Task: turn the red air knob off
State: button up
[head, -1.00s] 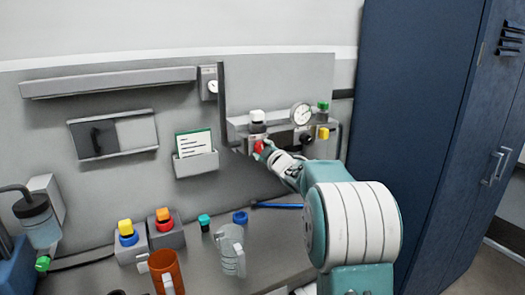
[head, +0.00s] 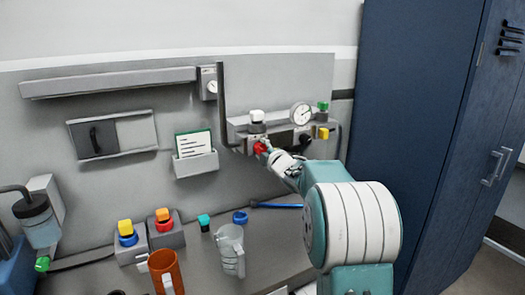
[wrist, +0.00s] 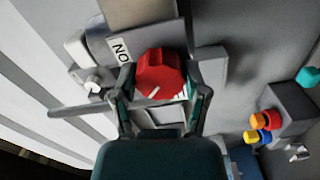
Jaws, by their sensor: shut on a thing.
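The red air knob (head: 260,148) is on the front of the grey air unit on the back panel. In the wrist view the red knob (wrist: 160,72) sits between the two fingers of my gripper (wrist: 162,90), which is shut on it. A short white pointer mark shows on the knob's near face, at its lower edge in that view. A white label (wrist: 121,49) reading ON, turned around in the view, lies to the knob's upper left. Another label at its lower right is partly hidden. In the head view my gripper (head: 266,147) reaches the knob from the right.
A round gauge (head: 301,114), a black knob (head: 305,139), a yellow button (head: 323,133) and a white-capped part (head: 257,116) are close by. A dark upright bar (head: 221,90) stands to the left. Cups and button boxes occupy the bench (head: 200,268) below.

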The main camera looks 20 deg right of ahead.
jog(key=shift+a+f, duration=0.1)
jog(key=shift+f, duration=0.15)
jog(key=o, duration=1.1)
jog(key=shift+w, duration=0.1)
jog(key=shift+o, duration=0.2)
jog(key=shift+r, duration=0.1)
jog(key=shift+s, duration=0.2)
jog(key=s, duration=1.1)
jog(key=shift+s, duration=0.3)
